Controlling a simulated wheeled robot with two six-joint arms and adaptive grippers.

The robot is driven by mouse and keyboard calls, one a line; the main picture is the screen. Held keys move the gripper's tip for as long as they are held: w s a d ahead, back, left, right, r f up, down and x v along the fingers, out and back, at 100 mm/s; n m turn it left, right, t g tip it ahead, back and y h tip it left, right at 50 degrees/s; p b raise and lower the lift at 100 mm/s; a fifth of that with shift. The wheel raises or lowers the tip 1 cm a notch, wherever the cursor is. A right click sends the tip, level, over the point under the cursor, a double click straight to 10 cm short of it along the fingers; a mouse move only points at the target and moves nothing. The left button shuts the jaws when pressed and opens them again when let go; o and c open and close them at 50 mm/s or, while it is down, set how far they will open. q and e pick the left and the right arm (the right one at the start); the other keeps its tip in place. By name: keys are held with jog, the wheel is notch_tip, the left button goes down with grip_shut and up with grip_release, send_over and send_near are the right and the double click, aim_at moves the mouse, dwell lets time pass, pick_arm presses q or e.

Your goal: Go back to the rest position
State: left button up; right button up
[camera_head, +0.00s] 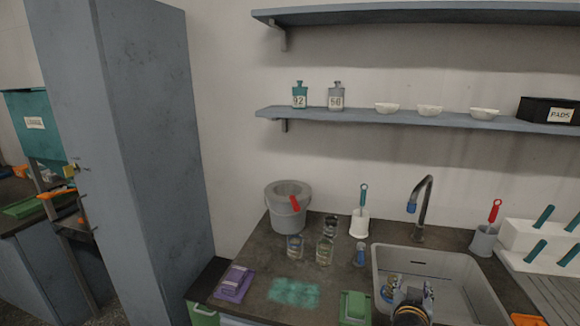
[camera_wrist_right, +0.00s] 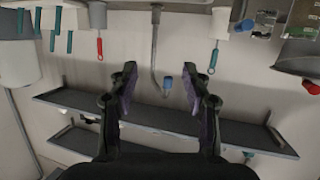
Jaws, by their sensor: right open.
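My right gripper (camera_head: 408,288) is over the near left part of the grey sink (camera_head: 462,263) in the head view. Its two dark fingers are spread apart with nothing between them. The right wrist view shows the same open gripper (camera_wrist_right: 160,82) in an upside-down picture, with the tap (camera_wrist_right: 155,50) behind the gap between the fingers. My left gripper is in neither view.
The tap (camera_head: 423,210) rises behind the sink. Shelves (camera_head: 440,122) hang above. A tall grey cabinet (camera_head: 140,130) stands left.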

jog(key=s+a+f+n+g+y, duration=0.25)
jog(key=s+f, duration=0.25)
jog(key=s, duration=0.3)
jog(key=s+a+f+n+g+y, duration=0.2)
jog(key=s+f+g, duration=0.3)
jog(key=s, duration=0.4)
jog(key=s+a+f+n+g+y, duration=0.2)
jog(key=s+f, duration=0.4)
jog(key=s, duration=0.2)
jog(key=s+d+f+g+p, duration=0.1)
jog(key=s+f, duration=0.1)
jog(key=f, duration=1.1)
jog(key=s+d+f, duration=0.2)
jog(key=f, duration=1.2)
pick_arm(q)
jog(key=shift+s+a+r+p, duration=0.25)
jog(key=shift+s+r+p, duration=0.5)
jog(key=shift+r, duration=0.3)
pick_arm(e)
jog(key=s+f+g, duration=0.1)
jog(key=s+f, duration=1.2)
jog(key=s, duration=0.4)
jog(key=shift+s+d+f+m, duration=0.25)
jog(key=shift+s+f+m, duration=0.1)
jog(key=shift+m, duration=0.1)
